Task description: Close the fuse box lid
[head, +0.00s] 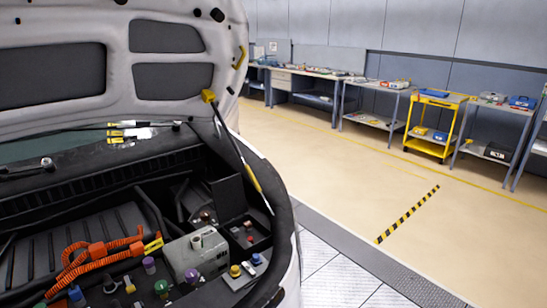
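The fuse box (262,243) appears to be the small black open box at the right side of the engine bay, with small red and dark parts inside. A flat black panel (228,197), which looks like its lid, stands raised at the box's back edge, so the box looks open. Neither of my grippers shows in the head view.
The car's hood (120,60) is up, and a thin strut (240,155) runs down close beside the raised panel. A grey reservoir (196,253), orange cables (95,258) and several coloured caps crowd the bay. Floor to the right is clear; workbenches and a yellow cart (433,122) stand behind.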

